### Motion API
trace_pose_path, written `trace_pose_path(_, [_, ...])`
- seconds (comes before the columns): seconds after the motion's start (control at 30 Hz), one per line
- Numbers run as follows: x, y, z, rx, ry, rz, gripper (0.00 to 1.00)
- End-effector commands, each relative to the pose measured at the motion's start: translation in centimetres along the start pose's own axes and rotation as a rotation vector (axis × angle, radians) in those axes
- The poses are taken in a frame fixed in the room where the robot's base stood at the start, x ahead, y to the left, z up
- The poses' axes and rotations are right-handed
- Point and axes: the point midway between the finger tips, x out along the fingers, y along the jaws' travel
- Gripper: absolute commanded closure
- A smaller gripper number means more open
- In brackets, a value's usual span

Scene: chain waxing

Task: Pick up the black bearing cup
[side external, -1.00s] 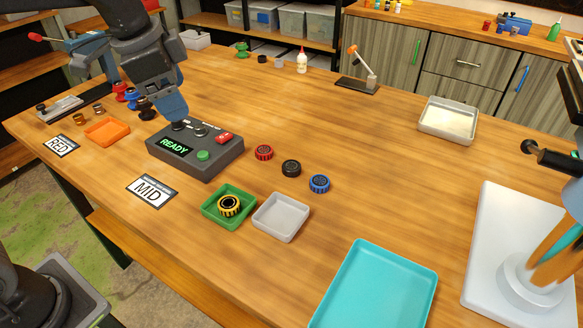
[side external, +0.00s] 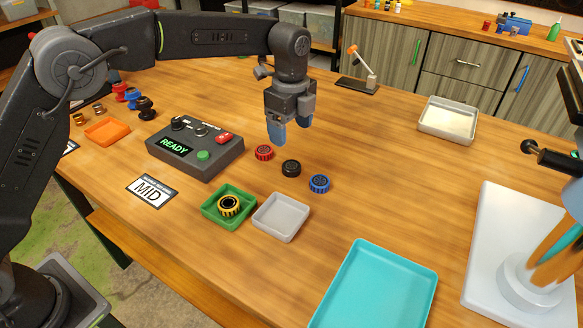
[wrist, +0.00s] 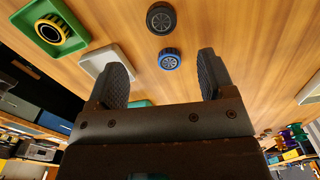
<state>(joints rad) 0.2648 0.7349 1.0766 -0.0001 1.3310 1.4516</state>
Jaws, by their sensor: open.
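The black bearing cup (side external: 291,168) stands on the wooden table between the red cup (side external: 263,153) and the blue cup (side external: 319,183). My gripper (side external: 291,133) is open and empty, above the table and just behind the row of cups. In the wrist view the black cup (wrist: 161,18) is at the top, with the blue cup (wrist: 170,59) below it, nearer the gap between my two fingers (wrist: 163,78). My fingers touch none of the cups. The red cup does not show in the wrist view.
A grey tray (side external: 260,222) and a green tray (side external: 210,221) holding a yellow-and-black cup (side external: 229,205) stand in front of the cups. A control box (side external: 222,160) reading READY stands left. A teal tray (side external: 345,300) lies nearer the front.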

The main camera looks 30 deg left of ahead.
Motion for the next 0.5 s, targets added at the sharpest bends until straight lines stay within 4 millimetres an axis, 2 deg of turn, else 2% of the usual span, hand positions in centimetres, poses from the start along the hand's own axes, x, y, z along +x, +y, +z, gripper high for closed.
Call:
trace_pose_path(0.1, [2.5, 0.1, 0.0, -0.001, 0.0, 0.004, 0.24])
trace_pose_path(0.2, [3.9, 0.0, 0.0, -0.002, 0.0, 0.002, 0.24])
trace_pose_path(0.5, [6.3, 0.0, 0.0, -0.003, 0.0, 0.002, 0.24])
